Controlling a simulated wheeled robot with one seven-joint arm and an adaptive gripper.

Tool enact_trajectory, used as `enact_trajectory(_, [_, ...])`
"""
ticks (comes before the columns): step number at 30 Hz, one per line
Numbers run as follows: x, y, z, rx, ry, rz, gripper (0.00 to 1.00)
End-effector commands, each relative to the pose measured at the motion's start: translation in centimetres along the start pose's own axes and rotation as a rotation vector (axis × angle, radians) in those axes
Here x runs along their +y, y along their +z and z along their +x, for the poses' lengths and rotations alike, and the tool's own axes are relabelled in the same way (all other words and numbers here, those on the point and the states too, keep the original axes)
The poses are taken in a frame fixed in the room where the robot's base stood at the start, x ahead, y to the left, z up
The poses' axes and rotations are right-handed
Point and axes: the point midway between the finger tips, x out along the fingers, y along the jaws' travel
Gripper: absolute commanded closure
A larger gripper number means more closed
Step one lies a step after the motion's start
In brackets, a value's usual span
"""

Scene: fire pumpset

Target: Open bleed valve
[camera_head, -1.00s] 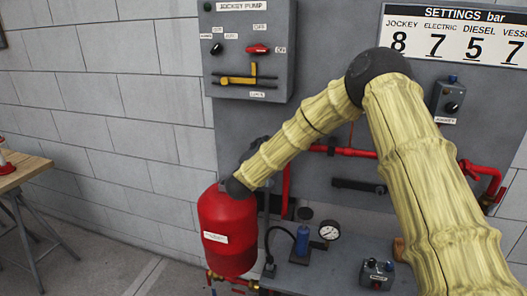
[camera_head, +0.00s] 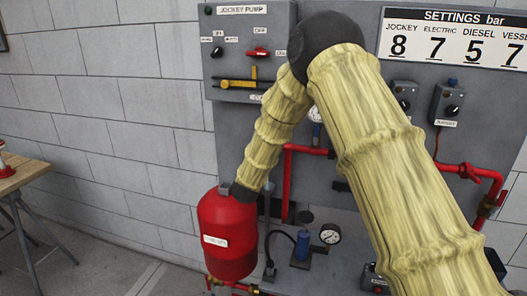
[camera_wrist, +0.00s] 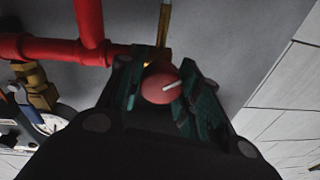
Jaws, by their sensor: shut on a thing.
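A round red knob (camera_wrist: 160,86) with a white mark sits between the fingers of my gripper (camera_wrist: 161,92) in the wrist view. The two dark green fingers are shut on it, one at each side. A thin brass-coloured rod or pipe (camera_wrist: 164,25) runs up just beyond the knob. In the head view, my forearm comes down behind the red vessel (camera_head: 227,235), so my gripper and the knob are hidden there.
Red pipes (camera_wrist: 50,48) run close to my gripper in the wrist view, with a brass fitting (camera_wrist: 37,90) and a gauge (camera_wrist: 50,123) at left. In the head view, a gauge (camera_head: 330,234) and a blue cylinder (camera_head: 303,244) stand right of the vessel.

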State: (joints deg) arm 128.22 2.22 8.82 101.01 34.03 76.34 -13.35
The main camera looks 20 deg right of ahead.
Motion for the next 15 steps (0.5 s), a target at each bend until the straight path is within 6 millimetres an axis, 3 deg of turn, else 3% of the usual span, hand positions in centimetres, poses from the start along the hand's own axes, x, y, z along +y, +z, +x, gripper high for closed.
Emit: enact_trajectory(15, [-0.03,0.34,-0.18,-0.026,-0.023,-0.283,0.90])
